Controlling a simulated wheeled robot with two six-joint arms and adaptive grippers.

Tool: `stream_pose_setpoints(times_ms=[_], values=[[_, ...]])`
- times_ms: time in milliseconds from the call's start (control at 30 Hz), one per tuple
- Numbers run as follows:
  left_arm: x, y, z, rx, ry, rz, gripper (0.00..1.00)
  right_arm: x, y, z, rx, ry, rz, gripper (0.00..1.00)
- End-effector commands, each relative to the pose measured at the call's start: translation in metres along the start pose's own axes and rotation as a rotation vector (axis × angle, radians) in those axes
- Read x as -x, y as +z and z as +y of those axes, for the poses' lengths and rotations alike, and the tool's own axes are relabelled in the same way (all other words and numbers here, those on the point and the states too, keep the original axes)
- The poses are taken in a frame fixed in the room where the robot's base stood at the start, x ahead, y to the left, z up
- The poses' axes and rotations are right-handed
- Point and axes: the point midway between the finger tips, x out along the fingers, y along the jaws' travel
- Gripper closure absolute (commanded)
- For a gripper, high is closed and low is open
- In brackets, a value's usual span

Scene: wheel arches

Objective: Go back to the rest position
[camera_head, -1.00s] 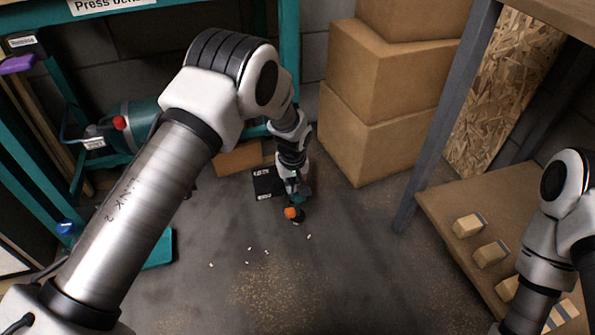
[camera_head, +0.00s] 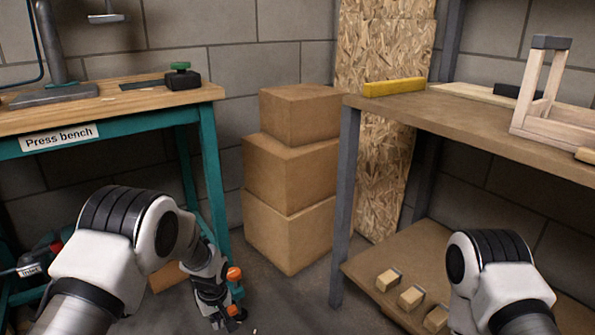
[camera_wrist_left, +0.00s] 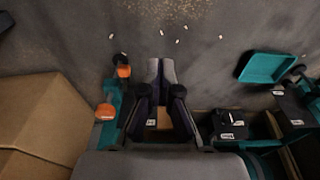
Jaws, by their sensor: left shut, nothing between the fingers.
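My left gripper (camera_wrist_left: 161,72) shows in the left wrist view with its two fingers together, pointing down toward the grey floor. Nothing is between them. In the head view my left arm reaches down at the lower left, and the left gripper (camera_head: 226,316) is small and partly cut off near the bottom edge. A teal piece with orange knobs (camera_head: 235,275) is close beside it; it also shows left of the fingers in the wrist view (camera_wrist_left: 116,108). My right arm shows at the lower right of the head view, but its gripper is out of the picture.
The press bench (camera_head: 110,108) is at the left. Stacked cardboard boxes (camera_head: 290,170) stand in the middle back. A wooden shelf table (camera_head: 440,115) is at the right, with small blocks (camera_head: 411,297) on its lower shelf. A teal tray (camera_wrist_left: 268,68) lies on the floor.

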Motion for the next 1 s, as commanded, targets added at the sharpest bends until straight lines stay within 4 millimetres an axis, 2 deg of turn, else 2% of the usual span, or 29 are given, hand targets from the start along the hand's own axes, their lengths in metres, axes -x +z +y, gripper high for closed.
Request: stream_pose_setpoints(times_ms=[33, 267, 367, 467, 567, 600, 800, 900, 1000], values=[[0.013, -0.001, -0.002, 0.002, -0.003, -0.006, 1.00, 0.016, 0.001, 0.000, 0.000, 0.000, -0.002, 0.60], [0.048, 0.002, -0.013, 0.011, -0.020, -0.034, 1.00, 0.065, 0.001, 0.000, 0.000, 0.000, -0.004, 0.60], [0.065, 0.008, -0.024, 0.017, -0.038, -0.060, 1.00, 0.091, 0.001, -0.001, 0.000, 0.000, -0.004, 0.60], [0.090, 0.021, -0.042, 0.026, -0.068, -0.104, 1.00, 0.129, 0.001, -0.001, 0.001, 0.000, -0.005, 0.60], [0.123, 0.040, -0.066, 0.039, -0.101, -0.159, 1.00, 0.179, 0.001, -0.001, 0.001, 0.000, -0.005, 0.60], [0.138, 0.051, -0.078, 0.042, -0.114, -0.183, 1.00, 0.201, 0.001, -0.001, 0.001, 0.000, -0.005, 0.60], [0.212, 0.112, -0.141, 0.012, -0.147, -0.285, 1.00, 0.306, 0.000, -0.002, 0.003, 0.000, -0.006, 0.60], [0.248, 0.144, -0.171, -0.024, -0.145, -0.322, 1.00, 0.349, 0.000, -0.003, 0.003, 0.000, -0.006, 0.60], [0.281, 0.173, -0.196, -0.068, -0.133, -0.344, 1.00, 0.383, 0.000, -0.003, 0.004, 0.000, -0.007, 0.60]])
